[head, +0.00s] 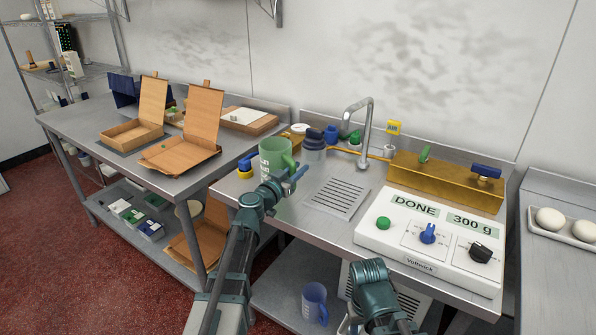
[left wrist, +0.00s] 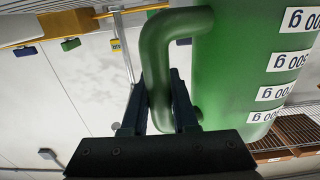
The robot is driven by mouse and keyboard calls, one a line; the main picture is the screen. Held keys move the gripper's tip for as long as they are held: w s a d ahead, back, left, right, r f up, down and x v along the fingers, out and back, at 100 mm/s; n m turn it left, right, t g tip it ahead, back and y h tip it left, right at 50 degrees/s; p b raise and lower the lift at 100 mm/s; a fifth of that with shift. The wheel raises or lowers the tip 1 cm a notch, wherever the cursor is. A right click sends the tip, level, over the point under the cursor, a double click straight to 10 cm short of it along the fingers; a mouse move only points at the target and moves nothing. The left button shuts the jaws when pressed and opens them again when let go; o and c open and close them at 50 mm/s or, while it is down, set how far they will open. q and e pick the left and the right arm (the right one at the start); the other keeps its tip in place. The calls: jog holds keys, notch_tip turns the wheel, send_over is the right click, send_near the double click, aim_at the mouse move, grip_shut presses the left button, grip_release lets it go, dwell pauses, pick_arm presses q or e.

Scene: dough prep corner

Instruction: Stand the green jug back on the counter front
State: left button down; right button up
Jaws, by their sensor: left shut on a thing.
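The green jug (head: 267,163) is upright at the left end of the sink counter (head: 285,216) in the head view, with white markings on its side. My left gripper (head: 291,181) is shut on its handle, at the jug's right side. In the left wrist view, the green handle (left wrist: 156,62) runs between the two dark fingers (left wrist: 160,106), and the jug body (left wrist: 232,75) with its number labels fills the right side. The jug's base is partly hidden by my arm, so I cannot tell if it touches the counter. My right arm shows at lower right, its fingertips not visible.
A white control box (head: 432,240) reading DONE and 300 g stands at the counter's right front. A drain grate (head: 338,198) lies beside the tap (head: 366,135). A brass trough (head: 445,182) is behind the box. A blue jug (head: 313,303) stands on the lower shelf.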

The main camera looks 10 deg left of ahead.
pick_arm(q)
jog(key=c, duration=0.7)
grip_release()
jog(key=v, duration=1.2)
jog(key=shift+r, duration=0.15)
